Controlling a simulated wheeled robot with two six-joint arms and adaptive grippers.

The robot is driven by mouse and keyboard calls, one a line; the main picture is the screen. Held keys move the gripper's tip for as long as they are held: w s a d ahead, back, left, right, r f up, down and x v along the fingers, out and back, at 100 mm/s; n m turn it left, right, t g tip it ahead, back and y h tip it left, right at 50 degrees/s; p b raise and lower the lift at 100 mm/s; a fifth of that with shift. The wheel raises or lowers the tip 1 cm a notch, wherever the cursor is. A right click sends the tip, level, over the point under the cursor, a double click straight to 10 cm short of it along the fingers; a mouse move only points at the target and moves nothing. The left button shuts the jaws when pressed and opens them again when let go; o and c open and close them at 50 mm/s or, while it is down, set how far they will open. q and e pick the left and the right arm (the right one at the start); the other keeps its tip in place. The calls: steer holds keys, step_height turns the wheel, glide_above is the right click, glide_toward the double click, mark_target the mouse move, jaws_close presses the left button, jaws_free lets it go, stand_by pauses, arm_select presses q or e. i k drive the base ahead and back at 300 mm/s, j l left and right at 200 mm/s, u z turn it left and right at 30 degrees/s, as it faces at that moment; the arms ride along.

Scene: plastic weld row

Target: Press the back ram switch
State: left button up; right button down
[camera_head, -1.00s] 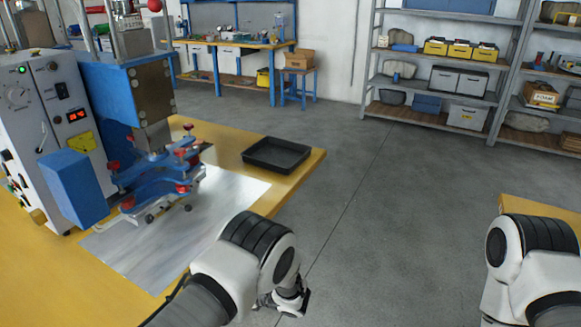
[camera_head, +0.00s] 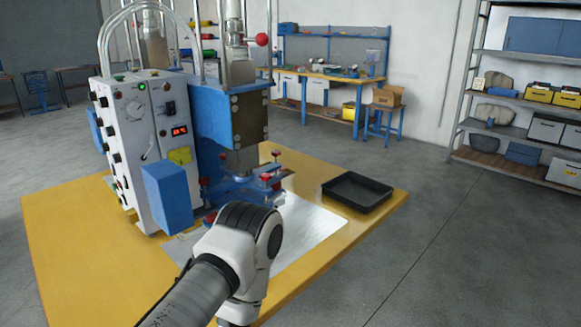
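The plastic welding machine (camera_head: 210,125) stands on the yellow table at centre left, with a white control box (camera_head: 145,115) on its left. The box's front panel carries a dial (camera_head: 135,108), a black switch (camera_head: 170,108), a thin silver lever (camera_head: 149,147) and a red lit display (camera_head: 179,130). Several dark knobs (camera_head: 110,132) line its left side. I cannot tell which control is the back ram switch. My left arm reaches in from the bottom, in front of the table. Its gripper is out of view below the frame. My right gripper is out of view.
A blue block-shaped housing (camera_head: 172,197) juts out at the machine's front. A blue clamp fixture with red knobs (camera_head: 262,183) sits under the press head. A black tray (camera_head: 357,192) lies on the yellow table (camera_head: 75,240). The floor to the right is clear.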

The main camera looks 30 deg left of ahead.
mark_target(171, 107)
steer(key=u, duration=1.65)
